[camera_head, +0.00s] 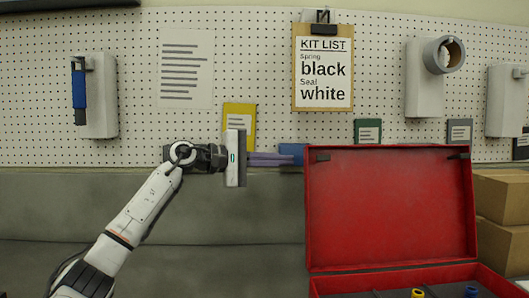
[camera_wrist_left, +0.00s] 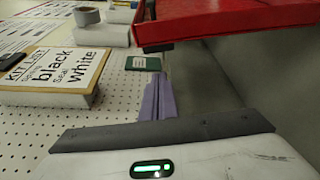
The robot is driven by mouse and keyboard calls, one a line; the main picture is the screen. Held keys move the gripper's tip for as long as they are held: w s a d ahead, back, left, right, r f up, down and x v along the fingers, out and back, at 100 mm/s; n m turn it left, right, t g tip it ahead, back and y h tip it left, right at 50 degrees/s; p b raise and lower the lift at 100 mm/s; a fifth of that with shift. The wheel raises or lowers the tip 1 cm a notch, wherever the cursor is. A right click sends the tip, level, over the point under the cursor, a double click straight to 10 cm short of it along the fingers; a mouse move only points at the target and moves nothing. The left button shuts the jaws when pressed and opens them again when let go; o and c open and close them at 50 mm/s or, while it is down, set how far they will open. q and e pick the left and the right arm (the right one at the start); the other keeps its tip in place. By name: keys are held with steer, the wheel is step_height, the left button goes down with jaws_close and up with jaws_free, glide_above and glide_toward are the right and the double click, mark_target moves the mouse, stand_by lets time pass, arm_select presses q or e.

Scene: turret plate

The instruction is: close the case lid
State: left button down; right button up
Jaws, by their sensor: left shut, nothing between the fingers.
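The red case lid (camera_head: 390,210) stands open and upright at the right in the head view. The lid also shows at the top right of the left wrist view (camera_wrist_left: 220,22). It rises from the back of the red case (camera_head: 506,283), whose front is cut off by the picture's bottom edge. My left gripper (camera_head: 288,159) is shut and empty, its purple fingers pointing right near the lid's upper left corner. In the left wrist view its fingers (camera_wrist_left: 158,98) are together, apart from the lid in that picture. My right gripper is not in view.
The case holds a yellow part (camera_head: 417,293) and a blue part (camera_head: 471,291). Cardboard boxes (camera_head: 503,210) stand right of the lid. Behind is a pegboard (camera_head: 270,50) with a kit list clipboard (camera_head: 323,67), cards and holders. The area left of the case is clear apart from my arm.

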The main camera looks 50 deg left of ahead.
arm_select(q)
steer(key=shift+s+d+r, duration=0.1)
steer(key=shift+d+r, duration=0.1)
steer(key=shift+d, duration=0.8)
steer(key=shift+s+d+r, duration=0.1)
steer(key=shift+d+r, duration=0.1)
steer(key=shift+d, duration=0.75)
steer(key=shift+w, duration=0.1)
